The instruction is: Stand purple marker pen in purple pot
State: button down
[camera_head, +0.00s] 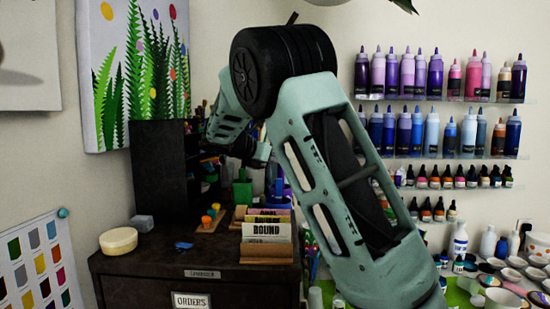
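My teal arm crosses the middle of the view, bends at a black joint and runs down behind itself toward the desk top. At its far end, my gripper (259,157) is a small dark shape above the desk, partly covered by my own arm. Its fingers cannot be made out, nor whether it holds anything. A green pot (242,191) stands on the desk below it, with blue things beside it to the right. I cannot pick out the purple pot or the purple marker pen for certain; my arm hides part of the desk.
The dark desk (125,265) carries a card holder (266,254), a round cream tub (118,241), a grey block (142,222) and a small blue item (184,246). A tall black box (160,170) stands at the back left. Bottle shelves (450,98) line the right wall.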

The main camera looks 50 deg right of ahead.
aim_at(279, 175)
jog(key=shift+f+b, duration=0.9)
jog(key=shift+f, duration=1.25)
jog(key=c, duration=1.3)
grip_release()
jog(key=b+v, duration=0.4)
jog(key=v, duration=1.3)
jog(key=shift+s+a+r, duration=0.1)
jog(key=shift+a, duration=0.1)
